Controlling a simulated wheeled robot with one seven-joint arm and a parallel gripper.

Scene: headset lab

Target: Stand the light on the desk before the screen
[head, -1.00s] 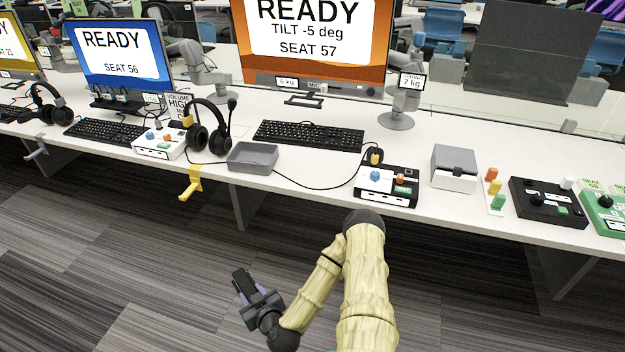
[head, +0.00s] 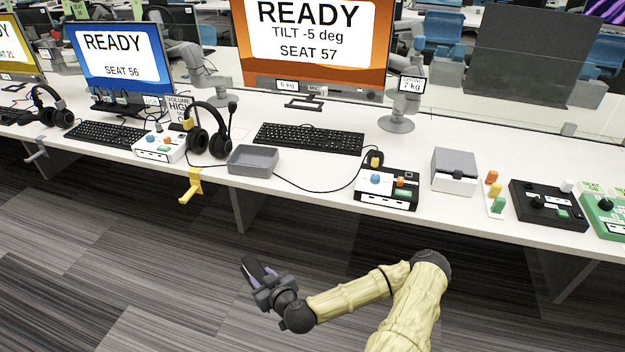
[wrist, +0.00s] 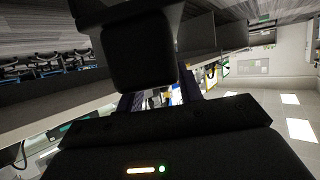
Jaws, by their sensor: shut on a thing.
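My gripper (head: 260,272) is over the carpet in front of the desk, below its top. It is shut on a dark blocky thing that I take to be the light; in the head view the light is hard to separate from the dark fingers. In the wrist view a dark block (wrist: 140,52) fills the upper middle, close to the camera; its full shape is hidden. The white desk (head: 310,165) runs across the head view. On it stands the orange screen (head: 315,40), marked SEAT 57. A blue screen (head: 118,58), marked SEAT 56, is to its left.
Before the orange screen are a keyboard (head: 308,138), a grey tray (head: 253,160), a headset (head: 212,132) and a control box (head: 387,186). A grey box (head: 455,170) is farther right. A yellow hook (head: 192,186) hangs off the front edge. Small bare patches lie between them.

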